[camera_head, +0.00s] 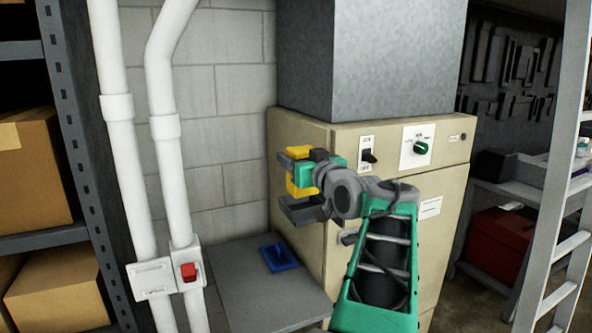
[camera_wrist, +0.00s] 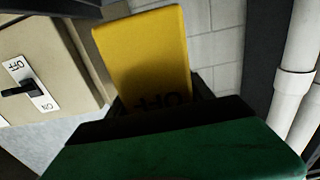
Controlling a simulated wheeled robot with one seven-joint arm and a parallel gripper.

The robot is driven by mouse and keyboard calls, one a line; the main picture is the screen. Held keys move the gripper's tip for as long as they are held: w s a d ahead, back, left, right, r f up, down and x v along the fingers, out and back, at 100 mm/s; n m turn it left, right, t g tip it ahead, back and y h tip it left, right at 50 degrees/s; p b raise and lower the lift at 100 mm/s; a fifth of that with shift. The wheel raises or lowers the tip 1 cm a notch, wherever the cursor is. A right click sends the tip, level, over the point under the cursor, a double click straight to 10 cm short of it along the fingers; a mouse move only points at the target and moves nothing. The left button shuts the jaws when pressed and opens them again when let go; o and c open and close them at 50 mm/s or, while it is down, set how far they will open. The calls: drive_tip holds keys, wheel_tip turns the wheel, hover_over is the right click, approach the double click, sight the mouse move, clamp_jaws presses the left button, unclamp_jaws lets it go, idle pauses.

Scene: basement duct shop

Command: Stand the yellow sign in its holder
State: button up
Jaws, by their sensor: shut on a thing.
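The yellow sign (camera_wrist: 143,62) is held in my gripper (camera_head: 288,182), raised in front of the beige cabinet. The blue holder (camera_head: 280,256) lies on the grey tabletop, below and a little left of my gripper, apart from the sign. The sign's lower part is hidden by the jaws.
The grey table (camera_head: 240,292) is bare around the holder. The beige cabinet (camera_head: 440,190) with switches stands close behind my arm. A ladder (camera_head: 562,200) stands at right.

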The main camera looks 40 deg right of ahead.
drive_tip(key=f, duration=0.1)
drive_tip(key=w+f, duration=0.1)
drive_tip(key=f, duration=0.2)
drive_tip(key=shift+w+d+f+p, duration=0.1)
drive_tip(key=shift+w+d+p, duration=0.15)
drive_tip(key=shift+d+p, duration=0.15)
drive_tip(key=shift+f, duration=0.4)
drive_tip(key=shift+f+b, duration=0.2)
drive_tip(key=shift+b, duration=0.15)
drive_tip(key=o, duration=1.5)
